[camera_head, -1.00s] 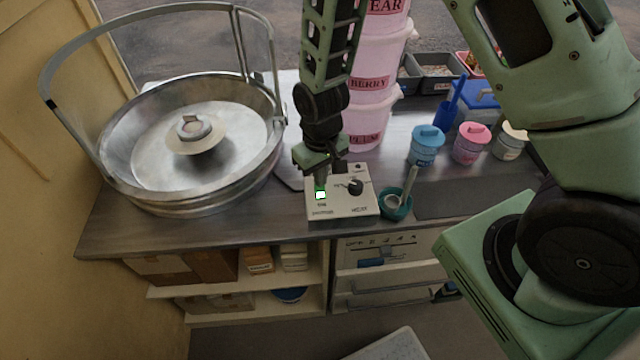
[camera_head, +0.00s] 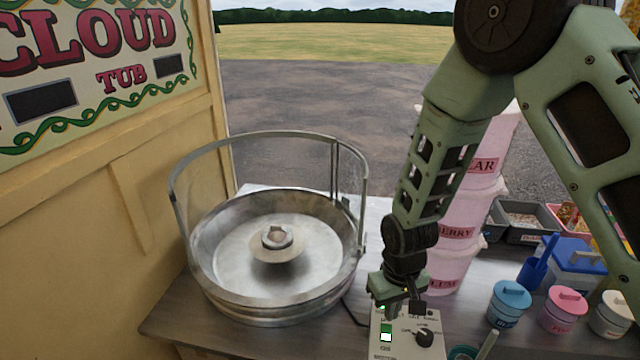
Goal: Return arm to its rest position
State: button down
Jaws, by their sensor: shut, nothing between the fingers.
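My gripper (camera_head: 386,304) points down just over the back left of a white control box (camera_head: 407,345). Its fingers are shut with nothing between them. I cannot tell whether the fingertips touch the box. The box has a black knob (camera_head: 424,336) and a lit green-and-white switch (camera_head: 386,332). The box's front is cut off by the picture's lower edge. My arm stretches out in front from the upper right.
A round metal floss pan (camera_head: 215,285) with a raised guard stands left of the box. Pink stacked tubs (camera_head: 452,262) stand close behind my gripper. Lidded blue (camera_head: 508,304) and pink (camera_head: 562,311) jars stand right. The yellow wall (camera_head: 90,230) bounds the left side.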

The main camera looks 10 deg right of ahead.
jog(key=s+a+r+n+y+b, duration=0.1)
jog(key=s+a+r+n+b, duration=0.2)
jog(key=s+a+r+b, duration=0.5)
jog(key=s+d+r+n, duration=0.1)
jog(key=s+r, duration=0.1)
jog(key=s, duration=0.4)
jog(key=s+r+n, duration=0.1)
jog(key=s+r, duration=0.2)
jog(key=s, duration=0.3)
jog(key=shift+d+r, duration=0.3)
jog(key=shift+d, duration=0.05)
